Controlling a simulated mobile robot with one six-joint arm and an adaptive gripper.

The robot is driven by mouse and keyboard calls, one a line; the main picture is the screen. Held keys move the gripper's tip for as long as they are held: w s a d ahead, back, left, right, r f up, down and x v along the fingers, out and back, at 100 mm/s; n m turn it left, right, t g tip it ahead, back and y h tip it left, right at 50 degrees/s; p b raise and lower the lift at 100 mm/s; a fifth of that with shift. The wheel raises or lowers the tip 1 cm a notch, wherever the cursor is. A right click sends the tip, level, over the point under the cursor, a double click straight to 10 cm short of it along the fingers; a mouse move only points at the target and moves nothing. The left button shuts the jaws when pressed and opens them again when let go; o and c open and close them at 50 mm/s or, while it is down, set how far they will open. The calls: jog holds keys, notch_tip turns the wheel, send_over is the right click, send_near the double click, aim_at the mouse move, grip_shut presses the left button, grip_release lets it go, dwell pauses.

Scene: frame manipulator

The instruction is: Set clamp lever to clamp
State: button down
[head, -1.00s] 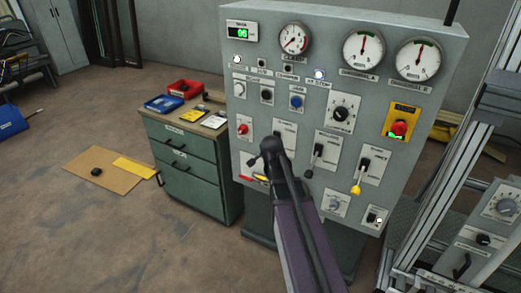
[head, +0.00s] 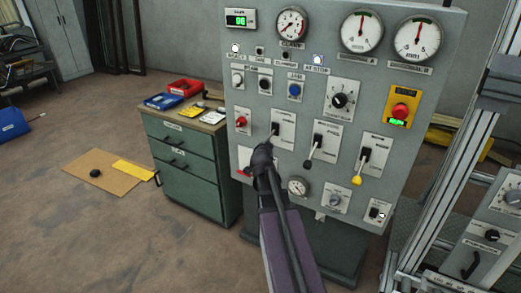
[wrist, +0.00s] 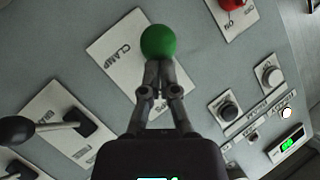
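The clamp lever's green ball knob (wrist: 159,41) shows in the wrist view over the white plate marked CLAMP (wrist: 112,50). My gripper (wrist: 160,66) has its two fingers drawn together, with their tips at the edge of the knob. I cannot tell whether the lever's stem is between them. In the head view my gripper (head: 262,158) is in front of the lower part of the leftmost lever plate (head: 287,128). The dark lever base (head: 275,129) shows above it, while the knob is hidden there.
To the right are a black-knobbed lever (head: 308,163) and a yellow-knobbed lever (head: 357,180). A red emergency button (head: 400,110) sits farther right. A green drawer cabinet (head: 188,180) stands left of the panel. A metal frame (head: 440,165) stands at right.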

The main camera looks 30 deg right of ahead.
jog(key=shift+s+d+f+b, duration=0.1)
jog(key=shift+d+f+b, duration=0.05)
jog(key=shift+f+b, duration=0.35)
jog(key=shift+s+d, duration=0.1)
jog(key=shift+r+p, duration=0.75)
jog(key=shift+p, duration=0.15)
jog(key=shift+s+r, duration=0.1)
